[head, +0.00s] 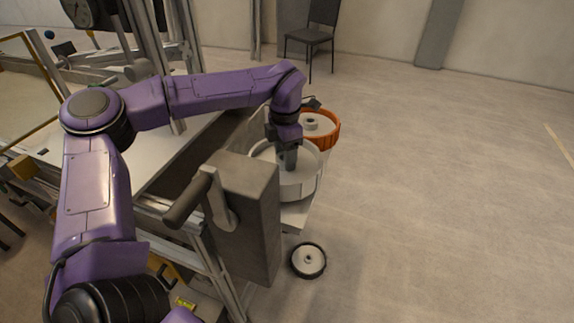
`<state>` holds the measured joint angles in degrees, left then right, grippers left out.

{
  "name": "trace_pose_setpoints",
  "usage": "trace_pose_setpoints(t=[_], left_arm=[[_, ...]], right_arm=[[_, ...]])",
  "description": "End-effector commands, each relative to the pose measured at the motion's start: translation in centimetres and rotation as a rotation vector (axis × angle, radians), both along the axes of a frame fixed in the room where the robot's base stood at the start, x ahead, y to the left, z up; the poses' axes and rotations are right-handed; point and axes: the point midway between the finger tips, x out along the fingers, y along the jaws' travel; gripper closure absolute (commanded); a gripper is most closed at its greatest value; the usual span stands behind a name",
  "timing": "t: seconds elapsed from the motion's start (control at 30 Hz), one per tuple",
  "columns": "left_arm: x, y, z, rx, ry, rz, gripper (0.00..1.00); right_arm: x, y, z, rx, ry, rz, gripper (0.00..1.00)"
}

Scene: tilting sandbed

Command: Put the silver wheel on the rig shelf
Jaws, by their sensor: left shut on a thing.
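The silver wheel (302,190), a pale grey round rim with a raised edge, is at the right end of the rig. My left gripper (288,163) reaches down into it from above and is shut on it, at its middle. The fingertips are partly hidden by the wheel and the gripper's own body. Below the wheel a pale shelf (296,216) shows only at its front corner. I cannot tell whether the wheel touches it. My right gripper is not in view.
An orange wheel (330,131) is just behind the silver one. A grey block with a crank handle (247,225) stands close in front. A small black-tyred wheel (308,261) is low down by the floor. A dark chair (311,37) is at the back. The floor on the right is clear.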

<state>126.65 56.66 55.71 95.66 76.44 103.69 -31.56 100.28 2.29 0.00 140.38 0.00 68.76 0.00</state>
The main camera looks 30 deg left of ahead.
Motion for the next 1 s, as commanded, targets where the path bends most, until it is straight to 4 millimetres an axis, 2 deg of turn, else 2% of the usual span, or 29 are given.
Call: trace_pose_setpoints(t=[0.27,0.3,0.47,0.5,0.57,0.87,1.0], left_arm=[[0.0,0.0,-3.5,-0.001,0.000,-0.001,0.81],[0.0,0.0,-3.8,-0.001,-0.002,0.000,0.87],[0.0,0.0,-3.9,0.000,-0.002,0.000,0.86],[-0.1,0.0,-4.1,0.001,0.001,0.000,0.37],[-0.1,0.0,-4.1,0.001,0.001,0.000,0.21],[0.0,0.0,-3.8,0.000,-0.001,0.000,0.21],[0.1,0.0,-1.8,0.001,-0.006,-0.001,0.21]], right_arm=[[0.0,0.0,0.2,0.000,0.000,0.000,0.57],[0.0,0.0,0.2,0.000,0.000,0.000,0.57],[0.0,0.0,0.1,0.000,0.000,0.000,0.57],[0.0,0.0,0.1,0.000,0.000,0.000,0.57],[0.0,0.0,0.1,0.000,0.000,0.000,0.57],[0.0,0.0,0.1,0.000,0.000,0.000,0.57],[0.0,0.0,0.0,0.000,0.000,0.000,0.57]])
